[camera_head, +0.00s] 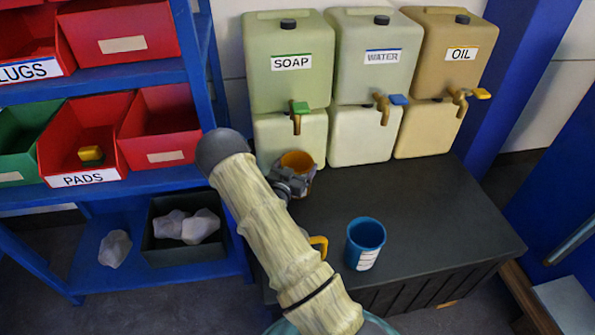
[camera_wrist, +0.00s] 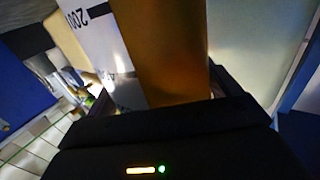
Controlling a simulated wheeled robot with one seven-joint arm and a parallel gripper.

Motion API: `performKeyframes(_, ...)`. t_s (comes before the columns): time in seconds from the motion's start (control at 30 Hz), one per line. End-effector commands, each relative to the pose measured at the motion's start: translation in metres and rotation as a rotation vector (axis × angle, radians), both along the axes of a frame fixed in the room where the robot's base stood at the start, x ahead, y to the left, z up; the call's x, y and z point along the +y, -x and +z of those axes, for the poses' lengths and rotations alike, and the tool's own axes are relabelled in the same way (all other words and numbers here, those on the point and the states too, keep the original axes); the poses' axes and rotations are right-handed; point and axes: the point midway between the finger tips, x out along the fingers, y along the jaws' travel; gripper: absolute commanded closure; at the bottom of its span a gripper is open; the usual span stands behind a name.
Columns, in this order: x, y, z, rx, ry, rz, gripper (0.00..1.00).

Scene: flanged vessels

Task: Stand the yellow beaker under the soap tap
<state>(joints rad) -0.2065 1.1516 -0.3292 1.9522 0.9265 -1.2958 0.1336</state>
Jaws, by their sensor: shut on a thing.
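The yellow beaker (camera_head: 298,161) shows its orange inside and rim in the head view, just below the soap tap (camera_head: 298,112) with its green lever. My gripper (camera_head: 290,182) is shut on the beaker from the near side and hides much of its wall. In the wrist view the beaker's gold wall (camera_wrist: 165,50) and white scale label (camera_wrist: 105,50) fill the space beyond the jaws. The beaker looks upright. I cannot tell whether its base touches the dark bench (camera_head: 430,205). The soap tank (camera_head: 289,70) stands behind it on a pale block.
A blue beaker (camera_head: 365,243) stands on the bench at the right of my arm. A yellow curved piece (camera_head: 319,245) is mostly hidden by my arm. The water tank (camera_head: 372,85) and oil tank (camera_head: 440,75) stand right of the soap tank. A blue shelf with bins is left.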

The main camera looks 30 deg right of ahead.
Motion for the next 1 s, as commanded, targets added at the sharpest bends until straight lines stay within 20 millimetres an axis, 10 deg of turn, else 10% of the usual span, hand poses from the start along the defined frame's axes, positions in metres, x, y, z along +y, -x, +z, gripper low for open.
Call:
performKeyframes(0.5,-0.001,0.0,-0.023,-0.001,0.001,-0.002,0.41)
performKeyframes(0.53,-0.001,0.0,-0.023,0.001,0.0,-0.001,0.1)
performKeyframes(0.6,-0.001,0.0,-0.022,0.001,0.0,-0.001,0.0)
performKeyframes(1.0,0.006,0.006,-0.019,0.003,0.0,0.0,0.0)
